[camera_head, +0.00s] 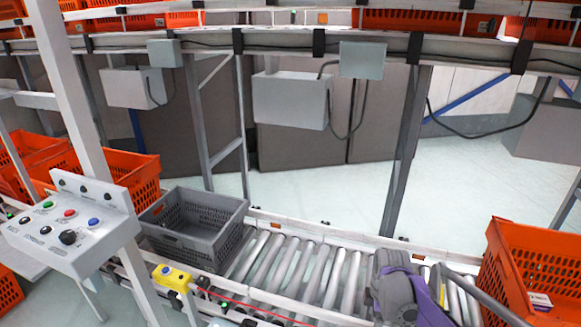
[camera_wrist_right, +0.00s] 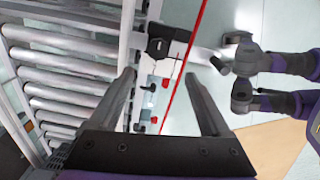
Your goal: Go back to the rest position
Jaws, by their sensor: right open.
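My right gripper (camera_wrist_right: 158,76) shows in the right wrist view, its two dark fingers spread apart with nothing between them. Beyond the fingers are the conveyor's side rail and a red line. A grey and purple part of my arm shows over the rollers at the lower right of the head view; the right gripper's fingertips cannot be made out there. My left gripper is not in view. A grey tote (camera_head: 183,247) sits on the left part of the roller conveyor (camera_head: 300,265), apart from my arm, and looks empty.
Orange totes stand at the right (camera_head: 540,262) and left (camera_head: 125,172); more line the upper shelf. A control box (camera_head: 72,225) with buttons is on a post at the left. A yellow device (camera_head: 172,277) is on the near rail. The rollers between the grey tote and my arm are clear.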

